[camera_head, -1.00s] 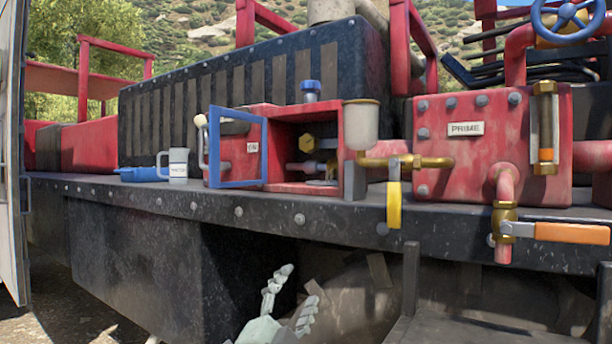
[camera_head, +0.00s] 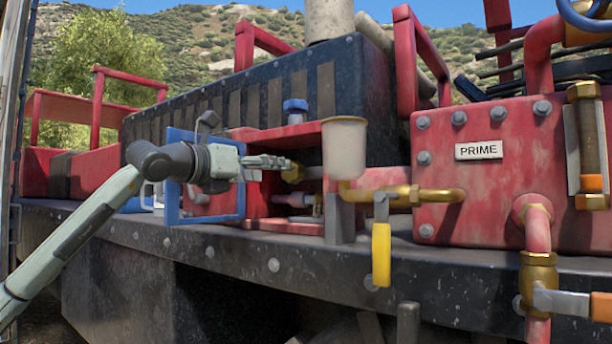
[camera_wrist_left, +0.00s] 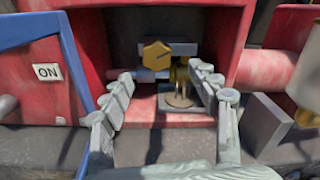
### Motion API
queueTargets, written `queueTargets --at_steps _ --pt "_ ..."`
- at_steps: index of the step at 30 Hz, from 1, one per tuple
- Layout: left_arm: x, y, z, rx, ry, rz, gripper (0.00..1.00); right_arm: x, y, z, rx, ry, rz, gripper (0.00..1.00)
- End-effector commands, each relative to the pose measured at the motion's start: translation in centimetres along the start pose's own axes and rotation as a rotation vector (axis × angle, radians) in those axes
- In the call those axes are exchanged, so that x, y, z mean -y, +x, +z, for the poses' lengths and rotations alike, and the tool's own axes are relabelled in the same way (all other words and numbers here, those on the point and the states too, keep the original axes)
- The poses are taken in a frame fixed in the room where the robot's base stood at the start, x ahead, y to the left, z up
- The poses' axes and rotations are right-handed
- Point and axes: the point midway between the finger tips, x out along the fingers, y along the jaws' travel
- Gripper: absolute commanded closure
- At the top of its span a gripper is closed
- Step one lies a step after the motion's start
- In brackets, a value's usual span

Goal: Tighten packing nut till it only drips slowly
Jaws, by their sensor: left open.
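The open red pump housing (camera_head: 285,226) sits on the dark deck. A brass hex nut (camera_wrist_left: 157,56) sits inside it, with a second brass fitting (camera_wrist_left: 181,73) just right and lower. The hex nut also shows at my fingertips in the head view (camera_head: 293,173). My left gripper (camera_head: 283,162) reaches in from the left at the housing's mouth. In the left wrist view its two fingers (camera_wrist_left: 161,74) are spread, with the brass parts beyond and between them. They hold nothing. Brown liquid (camera_wrist_left: 180,99) shows below the fitting. I cannot tell how fast it drips. My right gripper is out of view.
A blue-framed door (camera_head: 203,216) stands open at the housing's left. A grey cup (camera_head: 344,148) stands at its right edge. A brass pipe with a yellow handle (camera_head: 381,254) and the red PRIME box (camera_head: 479,151) lie further right.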

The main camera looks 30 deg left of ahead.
Motion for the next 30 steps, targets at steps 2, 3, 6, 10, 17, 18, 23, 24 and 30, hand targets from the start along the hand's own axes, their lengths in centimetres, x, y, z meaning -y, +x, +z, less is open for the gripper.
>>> queueTargets --at_steps 2,3,6,10,17,18,23,24,30 --pt "-0.4 -0.1 0.3 0.001 0.003 0.014 0.39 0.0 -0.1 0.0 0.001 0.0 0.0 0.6" --pt "-0.4 0.1 0.4 0.001 0.003 0.016 0.39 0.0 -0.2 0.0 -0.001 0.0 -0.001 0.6" --pt "-0.4 1.3 0.5 0.0 0.001 0.015 0.39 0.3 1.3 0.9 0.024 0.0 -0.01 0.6" --pt "-0.3 3.5 0.6 0.0 0.0 0.012 0.39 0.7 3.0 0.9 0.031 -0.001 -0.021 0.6" --pt "-0.4 6.7 0.5 0.001 0.002 0.013 0.39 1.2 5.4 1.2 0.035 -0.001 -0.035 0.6" --pt "-0.4 7.0 0.4 0.001 0.002 0.013 0.39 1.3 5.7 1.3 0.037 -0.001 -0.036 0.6" --pt "-0.5 7.6 0.3 0.0 0.004 0.014 0.39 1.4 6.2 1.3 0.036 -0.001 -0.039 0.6" --pt "-0.5 7.6 0.2 0.0 0.004 0.015 0.39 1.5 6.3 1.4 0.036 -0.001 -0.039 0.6" --pt "-0.5 7.6 0.2 0.001 0.004 0.014 0.44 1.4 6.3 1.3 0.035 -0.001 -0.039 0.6"
